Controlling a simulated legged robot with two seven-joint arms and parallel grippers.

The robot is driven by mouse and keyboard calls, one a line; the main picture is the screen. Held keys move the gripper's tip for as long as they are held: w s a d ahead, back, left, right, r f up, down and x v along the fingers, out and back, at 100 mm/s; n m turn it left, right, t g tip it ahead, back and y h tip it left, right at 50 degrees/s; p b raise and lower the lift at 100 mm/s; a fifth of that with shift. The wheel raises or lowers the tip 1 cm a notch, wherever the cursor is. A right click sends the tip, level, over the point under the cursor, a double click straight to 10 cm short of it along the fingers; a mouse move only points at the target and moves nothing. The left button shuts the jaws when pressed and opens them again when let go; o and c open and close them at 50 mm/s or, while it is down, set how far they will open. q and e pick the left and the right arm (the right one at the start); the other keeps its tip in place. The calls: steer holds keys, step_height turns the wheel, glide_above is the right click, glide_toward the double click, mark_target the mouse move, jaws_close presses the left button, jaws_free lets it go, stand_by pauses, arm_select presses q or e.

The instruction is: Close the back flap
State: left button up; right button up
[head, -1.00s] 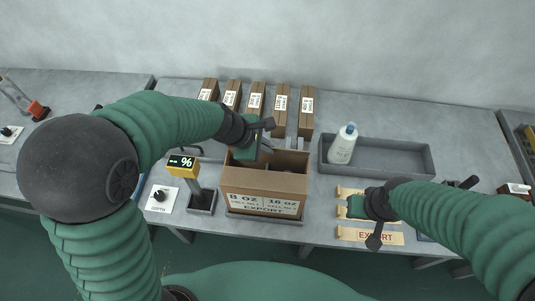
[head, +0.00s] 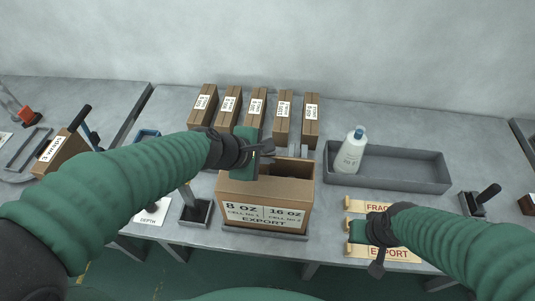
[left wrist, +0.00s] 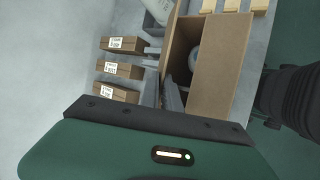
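An open brown carton (head: 262,215) marked 8 OZ, 16 OZ and EXPORT stands upright at the table's front edge. A brown panel (head: 275,190) covers the front part of its top; the back part is open and dark. My left gripper (head: 267,154) is at the carton's back left, by the rear edge, and hides much of the back flap. In the left wrist view the gripper's fingers (left wrist: 163,95) lie along the carton's back side, and a round grey thing (left wrist: 194,60) shows inside the carton (left wrist: 220,65). My right gripper (head: 377,262) is low over the label cards, its fingers unclear.
Several narrow labelled cartons (head: 256,106) stand in a row behind. A grey tray (head: 415,173) with a white bottle (head: 350,152) is at the right. Label cards (head: 400,254) lie at front right. A small dark stand (head: 195,208) is close to the carton's left.

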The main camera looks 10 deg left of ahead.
arm_select(q)
steer(key=o, duration=0.4)
steer(key=shift+c, duration=0.2)
steer(key=shift+s+a+r, duration=0.1)
steer(key=shift+r, duration=0.25)
steer(key=p+v, duration=1.2)
steer(key=v, duration=0.4)
steer(key=shift+s+f, duration=0.1)
steer(key=shift+a, duration=0.1)
